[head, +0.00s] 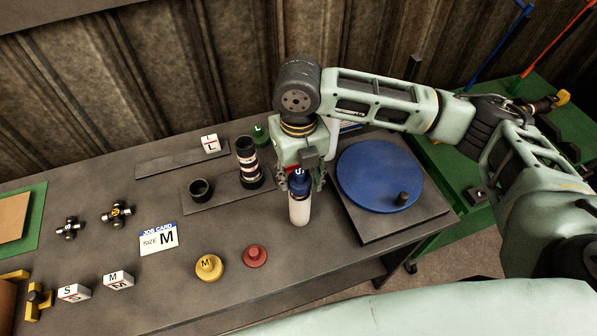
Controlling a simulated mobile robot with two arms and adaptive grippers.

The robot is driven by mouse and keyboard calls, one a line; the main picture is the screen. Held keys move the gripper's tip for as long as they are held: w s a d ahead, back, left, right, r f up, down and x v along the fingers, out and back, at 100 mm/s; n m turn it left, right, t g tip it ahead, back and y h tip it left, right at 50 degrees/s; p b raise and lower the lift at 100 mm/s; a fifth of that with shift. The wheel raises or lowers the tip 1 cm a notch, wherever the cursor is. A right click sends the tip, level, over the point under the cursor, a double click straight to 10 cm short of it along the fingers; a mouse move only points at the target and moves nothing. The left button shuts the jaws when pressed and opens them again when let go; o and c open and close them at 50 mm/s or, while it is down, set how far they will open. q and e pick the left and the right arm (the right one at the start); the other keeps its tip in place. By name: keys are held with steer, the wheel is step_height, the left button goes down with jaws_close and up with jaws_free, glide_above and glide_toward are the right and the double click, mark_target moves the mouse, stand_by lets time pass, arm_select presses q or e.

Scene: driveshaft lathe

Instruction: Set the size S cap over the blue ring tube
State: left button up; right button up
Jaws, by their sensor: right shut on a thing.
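My right gripper (301,184) points down and is shut on a blue cap (298,182) with a small pale letter that I cannot read for sure. A white tube (299,211) is upright directly under the blue cap. I cannot tell whether the cap is seated on it or whether a blue ring is hidden under the fingers. Other caps stand at the front: a yellow cap (208,267) marked M and a red cap (255,256) whose letter is not readable. A green cap (260,135) is behind. My left gripper is not in view.
A black banded tube (249,165) and a dark empty ring holder (200,190) stand on a grey plate. A blue round turntable (379,176) with a dark peg is to the right. Labelled blocks (118,281) lie front left.

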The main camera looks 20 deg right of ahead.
mark_target(299, 172)
steer(key=o, duration=1)
steer(key=shift+r, duration=0.1)
step_height(299, 172, up, 12)
steer(key=shift+f, duration=0.2)
stand_by(0.6)
